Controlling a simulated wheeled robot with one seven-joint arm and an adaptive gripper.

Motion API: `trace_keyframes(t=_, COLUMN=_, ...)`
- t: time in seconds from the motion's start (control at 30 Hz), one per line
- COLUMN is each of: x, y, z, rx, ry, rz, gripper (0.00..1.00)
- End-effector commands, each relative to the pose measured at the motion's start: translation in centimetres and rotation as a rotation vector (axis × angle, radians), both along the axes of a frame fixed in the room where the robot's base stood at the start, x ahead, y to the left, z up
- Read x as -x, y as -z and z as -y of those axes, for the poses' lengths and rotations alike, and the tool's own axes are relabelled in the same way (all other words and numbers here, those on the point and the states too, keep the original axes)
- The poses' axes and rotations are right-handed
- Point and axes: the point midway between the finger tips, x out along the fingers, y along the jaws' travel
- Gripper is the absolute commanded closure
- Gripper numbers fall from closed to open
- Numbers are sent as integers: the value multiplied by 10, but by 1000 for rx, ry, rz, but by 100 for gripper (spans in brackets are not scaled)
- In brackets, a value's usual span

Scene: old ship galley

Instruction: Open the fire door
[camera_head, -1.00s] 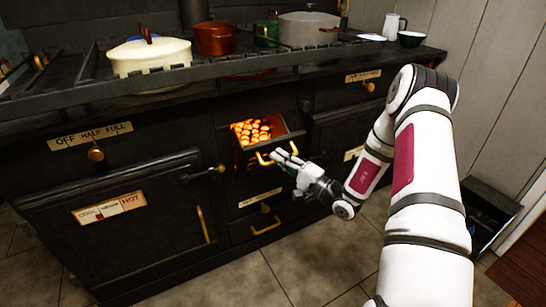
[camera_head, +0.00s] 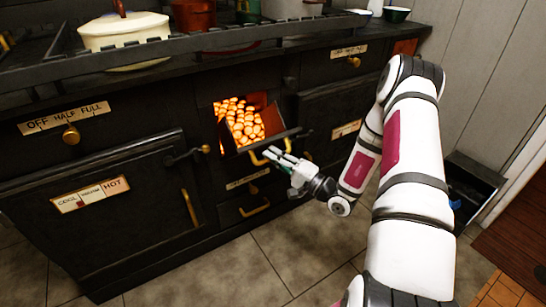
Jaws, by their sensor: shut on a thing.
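The fire door (camera_head: 268,143) is a small dark door in the middle of the black stove. It is tilted open at the top, and glowing orange coals (camera_head: 240,124) show in the opening behind it. A brass handle (camera_head: 264,157) is on its front. My gripper (camera_head: 277,155) is at the right part of this handle, with its fingers shut on it. The exact finger contact is small and partly hidden.
An oven door (camera_head: 110,205) with a brass handle is left of the fire door. A drawer with a brass handle (camera_head: 255,208) sits below. Pots, including a cream one (camera_head: 125,32), stand on top. The tiled floor in front is clear.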

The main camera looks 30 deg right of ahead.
Motion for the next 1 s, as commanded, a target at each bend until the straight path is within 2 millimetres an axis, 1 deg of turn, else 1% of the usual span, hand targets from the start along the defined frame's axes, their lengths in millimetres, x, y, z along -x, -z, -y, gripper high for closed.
trace_keyframes(t=0.1, x=1, y=-2, z=0, rx=-2, ry=0, rz=6, gripper=100)
trace_keyframes(t=0.13, x=1, y=-2, z=0, rx=-2, ry=0, rz=6, gripper=81)
trace_keyframes(t=0.2, x=0, y=-2, z=0, rx=-1, ry=0, rz=5, gripper=67)
trace_keyframes(t=0.67, x=2, y=-1, z=2, rx=-1, ry=1, rz=3, gripper=67)
trace_keyframes(t=0.77, x=10, y=1, z=6, rx=-1, ry=2, rz=3, gripper=67)
trace_keyframes(t=0.83, x=19, y=4, z=10, rx=-3, ry=4, rz=1, gripper=67)
trace_keyframes(t=1.0, x=50, y=11, z=25, rx=-1, ry=5, rz=1, gripper=67)
